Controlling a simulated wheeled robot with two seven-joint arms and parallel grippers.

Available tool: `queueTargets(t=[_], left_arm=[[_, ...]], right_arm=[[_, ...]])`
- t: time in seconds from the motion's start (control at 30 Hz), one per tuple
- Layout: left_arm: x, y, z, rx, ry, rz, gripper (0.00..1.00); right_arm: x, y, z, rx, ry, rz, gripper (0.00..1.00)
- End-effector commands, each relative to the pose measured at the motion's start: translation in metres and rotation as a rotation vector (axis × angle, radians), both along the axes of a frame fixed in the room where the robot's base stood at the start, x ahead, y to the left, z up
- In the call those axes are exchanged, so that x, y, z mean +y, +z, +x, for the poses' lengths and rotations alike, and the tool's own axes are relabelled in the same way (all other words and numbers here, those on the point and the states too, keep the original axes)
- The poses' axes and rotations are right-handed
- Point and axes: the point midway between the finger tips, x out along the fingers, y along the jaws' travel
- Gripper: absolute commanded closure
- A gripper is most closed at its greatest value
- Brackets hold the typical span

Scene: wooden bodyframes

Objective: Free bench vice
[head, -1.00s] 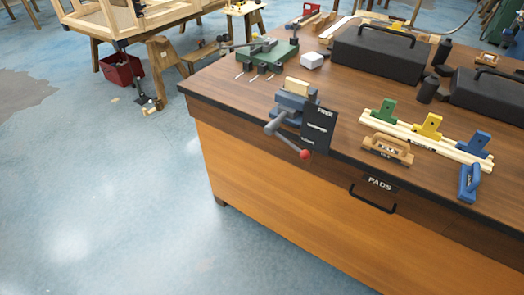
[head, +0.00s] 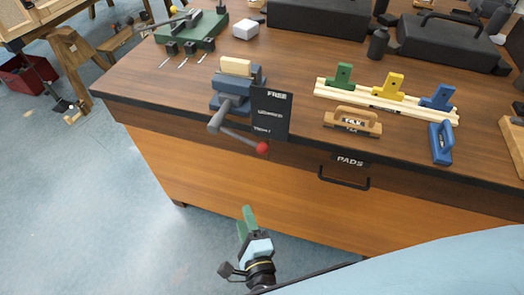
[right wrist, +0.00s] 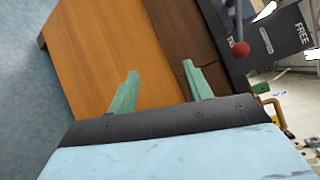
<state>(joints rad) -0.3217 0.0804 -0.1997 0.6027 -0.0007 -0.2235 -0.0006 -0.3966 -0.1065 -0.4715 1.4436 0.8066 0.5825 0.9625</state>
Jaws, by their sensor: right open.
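The bench vice (head: 232,88) is blue-grey and stands at the front left edge of the wooden workbench. A light wooden block (head: 236,67) sits at its jaws. Its grey handle (head: 222,118) angles down to the right and ends in a red ball (head: 262,148). A dark sign (head: 271,117) reading FREE hangs beside it. My right gripper (head: 247,220) has green fingers, is open and empty, and is below the vice in front of the bench. In the right wrist view its fingers (right wrist: 160,92) are apart, with the red ball (right wrist: 241,48) beyond them at upper right. My left gripper is not in view.
A drawer marked PADS with a black handle (head: 344,178) is right of the vice. Coloured clamps on pale strips (head: 385,100), a wooden float (head: 352,121) and black cases (head: 330,18) lie on the bench (head: 300,62).

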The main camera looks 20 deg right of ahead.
Motion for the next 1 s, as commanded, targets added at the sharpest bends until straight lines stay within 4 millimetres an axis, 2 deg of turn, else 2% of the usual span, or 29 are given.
queueTargets(t=[0.03, 0.1, 0.2, 0.3, 0.43, 0.57, 0.8, 1.0], left_arm=[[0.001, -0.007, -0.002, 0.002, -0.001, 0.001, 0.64], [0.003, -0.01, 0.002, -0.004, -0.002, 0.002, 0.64], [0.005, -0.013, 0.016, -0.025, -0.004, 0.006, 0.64], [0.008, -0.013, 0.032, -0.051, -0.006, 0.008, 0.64], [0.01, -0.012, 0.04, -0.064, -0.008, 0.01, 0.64], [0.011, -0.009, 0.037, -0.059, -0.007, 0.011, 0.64], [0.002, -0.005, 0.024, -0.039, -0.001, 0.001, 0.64], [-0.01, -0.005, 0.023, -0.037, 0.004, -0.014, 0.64]], right_arm=[[-0.002, 0.03, 0.007, -0.068, -0.097, 0.187, 0.5], [-0.011, 0.063, 0.011, -0.144, -0.215, 0.423, 0.5], [-0.023, 0.093, 0.01, -0.22, -0.334, 0.673, 0.5], [-0.031, 0.109, 0.009, -0.262, -0.403, 0.818, 0.5], [-0.036, 0.115, 0.013, -0.28, -0.431, 0.88, 0.5], [-0.043, 0.116, 0.03, -0.283, -0.431, 0.878, 0.5], [-0.062, 0.116, 0.079, -0.282, -0.428, 0.875, 0.5], [-0.076, 0.115, 0.112, -0.28, -0.428, 0.873, 0.5]])
